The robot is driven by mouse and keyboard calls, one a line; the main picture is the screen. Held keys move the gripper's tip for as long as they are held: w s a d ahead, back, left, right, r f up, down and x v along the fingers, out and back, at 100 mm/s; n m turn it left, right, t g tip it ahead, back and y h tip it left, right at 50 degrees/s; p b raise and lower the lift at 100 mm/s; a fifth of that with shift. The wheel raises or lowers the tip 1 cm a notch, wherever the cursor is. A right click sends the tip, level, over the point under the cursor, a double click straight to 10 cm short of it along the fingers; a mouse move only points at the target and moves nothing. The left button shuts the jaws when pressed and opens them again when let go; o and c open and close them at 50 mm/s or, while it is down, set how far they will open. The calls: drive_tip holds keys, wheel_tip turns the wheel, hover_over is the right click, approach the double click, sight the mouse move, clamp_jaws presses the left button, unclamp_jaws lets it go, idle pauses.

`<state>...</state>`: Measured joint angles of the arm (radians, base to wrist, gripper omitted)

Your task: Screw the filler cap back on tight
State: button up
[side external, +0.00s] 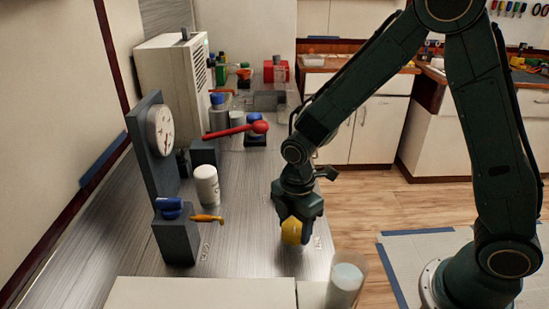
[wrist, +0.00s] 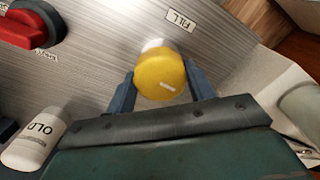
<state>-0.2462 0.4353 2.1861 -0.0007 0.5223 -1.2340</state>
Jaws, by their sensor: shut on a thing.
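A white part (wrist: 154,44), perhaps the filler neck, shows just past the cap's edge. I cannot tell how far the cap is seated on it. A "FILL" label (wrist: 181,20) lies on the metal top beyond the cap. In the side view my gripper (side external: 293,226) points down, with the yellow cap (side external: 291,231) low over the bench top near the small label (side external: 317,242).
A clear cup (side external: 346,278) stands in front.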

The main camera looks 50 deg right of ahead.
drive_tip(key=m, duration=0.5)
drive_tip(key=shift+w, duration=0.2)
drive_tip(key=m, duration=0.5)
drive_tip(key=o, duration=0.8)
drive_tip(key=shift+o, duration=0.2)
drive_tip(key=shift+s, duration=0.1)
